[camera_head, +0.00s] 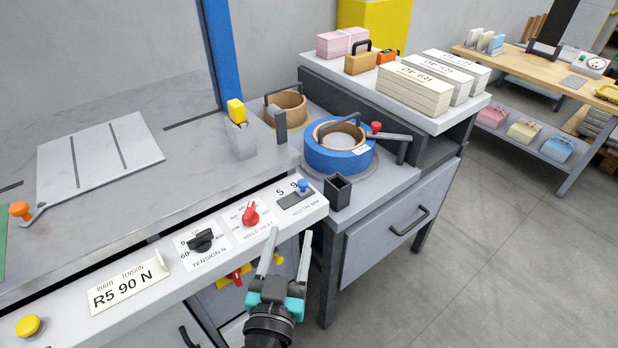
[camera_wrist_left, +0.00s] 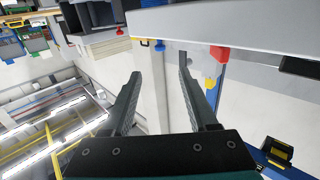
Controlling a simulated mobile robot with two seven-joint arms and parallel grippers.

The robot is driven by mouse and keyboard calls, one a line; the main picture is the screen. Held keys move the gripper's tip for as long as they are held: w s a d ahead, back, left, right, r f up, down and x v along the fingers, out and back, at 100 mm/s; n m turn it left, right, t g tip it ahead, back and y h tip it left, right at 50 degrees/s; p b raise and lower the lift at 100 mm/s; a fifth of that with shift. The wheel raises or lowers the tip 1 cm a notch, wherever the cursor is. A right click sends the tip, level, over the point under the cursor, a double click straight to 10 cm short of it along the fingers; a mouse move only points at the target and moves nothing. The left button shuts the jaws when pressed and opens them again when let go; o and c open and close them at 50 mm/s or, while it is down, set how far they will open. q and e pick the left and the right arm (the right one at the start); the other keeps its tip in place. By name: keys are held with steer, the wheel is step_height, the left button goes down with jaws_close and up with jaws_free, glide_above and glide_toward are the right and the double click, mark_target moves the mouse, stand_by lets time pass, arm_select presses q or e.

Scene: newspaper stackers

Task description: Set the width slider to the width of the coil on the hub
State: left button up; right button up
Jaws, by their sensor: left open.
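The width slider has a blue knob (camera_head: 303,186) near the right end of its dark slot, just right of the printed 9; a 5 is printed farther left. Any mark behind the knob is hidden. The blue coil (camera_head: 322,160) lies around the hub behind the panel, with a tan core and a small white label too small to read. My left gripper (camera_head: 290,234) is open and empty, in front of the panel and below the slider, apart from it. My right gripper is out of view.
Left of the slider on the panel (camera_head: 165,265) are a red weld heat knob (camera_head: 251,214) and a black tension knob (camera_head: 201,241). A ticket (camera_head: 128,284) reads R5 90 N. A black square holder (camera_head: 338,191) stands right of the slider. A tan coil (camera_head: 292,104) sits behind.

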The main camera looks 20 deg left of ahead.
mark_target(302, 185)
arm_select(q)
steer(key=w, duration=0.4)
steer(key=w+a, duration=0.1)
steer(key=w, duration=0.4)
steer(key=w+p, duration=0.1)
steer(key=w, duration=0.3)
steer(key=shift+w+a+r, duration=0.1)
steer(key=shift+w+a, duration=0.25)
steer(key=shift+w, duration=0.6)
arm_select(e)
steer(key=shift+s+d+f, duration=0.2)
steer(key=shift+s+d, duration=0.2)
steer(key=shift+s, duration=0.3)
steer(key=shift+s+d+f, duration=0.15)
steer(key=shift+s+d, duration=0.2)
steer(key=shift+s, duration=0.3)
arm_select(q)
steer(key=shift+c, duration=1.3)
jaws_close()
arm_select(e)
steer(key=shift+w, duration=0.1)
